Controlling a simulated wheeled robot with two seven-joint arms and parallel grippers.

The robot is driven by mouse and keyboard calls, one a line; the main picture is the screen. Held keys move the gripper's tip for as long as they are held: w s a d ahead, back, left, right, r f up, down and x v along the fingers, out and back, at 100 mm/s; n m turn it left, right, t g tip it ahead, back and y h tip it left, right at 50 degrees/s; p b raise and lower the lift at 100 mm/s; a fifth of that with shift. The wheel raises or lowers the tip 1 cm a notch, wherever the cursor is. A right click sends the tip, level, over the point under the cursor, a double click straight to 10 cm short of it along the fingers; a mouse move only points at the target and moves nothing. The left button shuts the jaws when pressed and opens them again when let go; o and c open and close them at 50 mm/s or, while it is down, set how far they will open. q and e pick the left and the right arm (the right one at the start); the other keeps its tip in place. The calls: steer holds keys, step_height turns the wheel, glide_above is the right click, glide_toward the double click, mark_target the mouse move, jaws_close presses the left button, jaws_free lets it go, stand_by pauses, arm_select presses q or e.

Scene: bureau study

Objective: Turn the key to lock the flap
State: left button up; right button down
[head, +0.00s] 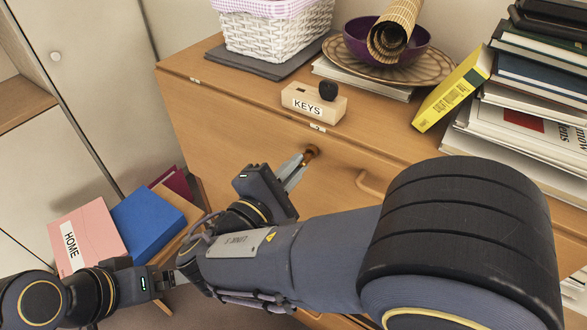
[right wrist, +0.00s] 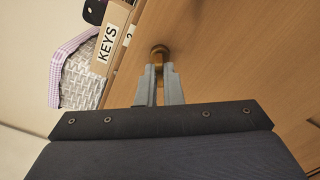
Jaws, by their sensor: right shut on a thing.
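The bureau's wooden flap (head: 225,110) is closed against its body. A brass-coloured lock fitting (head: 311,152) sits near the flap's upper edge and also shows in the right wrist view (right wrist: 160,50). My right gripper (head: 296,171) is at the lock, its fingers pointing at it. In the right wrist view its two fingers (right wrist: 160,84) are shut on a narrow brass key (right wrist: 159,71) at the fitting. Most of the key is hidden between the fingers, so its turn angle cannot be told. My left gripper (head: 166,280) is low at the left, away from the flap; its fingers are unclear.
A wooden KEYS block (head: 314,103) stands on the bureau top above the lock. A white basket (head: 275,33), purple bowl (head: 405,48), yellow book (head: 452,90) and stacked books (head: 530,110) stand there too. Folders (head: 85,236) lie lower left.

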steer(key=shift+m+b, duration=1.6)
steer(key=shift+b, duration=0.45)
steer(key=shift+r, duration=0.1)
steer(key=shift+m+b, duration=1.7)
steer(key=shift+b, duration=0.6)
steer(key=c, duration=1.6)
jaws_free()
steer(key=o, duration=0.6)
steer(key=shift+c, duration=0.2)
